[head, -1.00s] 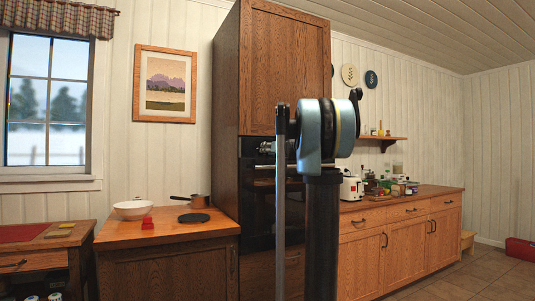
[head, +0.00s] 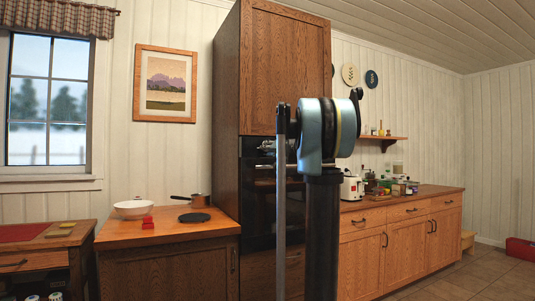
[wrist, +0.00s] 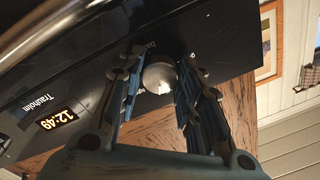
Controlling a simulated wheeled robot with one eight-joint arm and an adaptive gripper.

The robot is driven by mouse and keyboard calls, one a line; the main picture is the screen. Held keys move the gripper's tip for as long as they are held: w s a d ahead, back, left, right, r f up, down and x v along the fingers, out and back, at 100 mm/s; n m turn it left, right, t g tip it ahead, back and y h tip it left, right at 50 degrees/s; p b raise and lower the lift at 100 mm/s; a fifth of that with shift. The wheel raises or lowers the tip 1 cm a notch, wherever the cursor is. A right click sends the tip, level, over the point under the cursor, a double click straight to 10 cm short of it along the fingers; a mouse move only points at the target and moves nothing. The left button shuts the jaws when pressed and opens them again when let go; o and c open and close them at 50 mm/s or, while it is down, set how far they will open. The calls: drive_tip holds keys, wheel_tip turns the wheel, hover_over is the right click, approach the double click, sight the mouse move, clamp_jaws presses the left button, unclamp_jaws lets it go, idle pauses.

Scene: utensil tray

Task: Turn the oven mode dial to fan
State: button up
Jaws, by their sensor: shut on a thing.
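In the head view my gripper (head: 267,146) is at the oven's upper front, partly hidden by my arm.
An oven clock display (wrist: 57,119) reads 12:49. A silver handle bar (wrist: 55,30) runs along the oven. A longer counter (head: 415,197) with several items stands to the right.

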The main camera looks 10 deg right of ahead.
drive_tip(key=m, duration=0.9)
drive_tip(key=shift+m+t+h, duration=0.3)
drive_tip(key=shift+m+t, duration=0.1)
drive_tip(key=m, duration=0.4)
drive_tip(key=shift+m, duration=0.4)
drive_tip(key=shift+s+a+m+h, duration=0.1)
drive_tip(key=shift+m+h, duration=0.4)
drive_tip(key=shift+m, duration=1.9)
drive_tip(key=shift+r, duration=0.1)
drive_tip(key=o, duration=1.1)
drive_tip(key=shift+a, duration=0.1)
drive_tip(key=shift+c, duration=0.2)
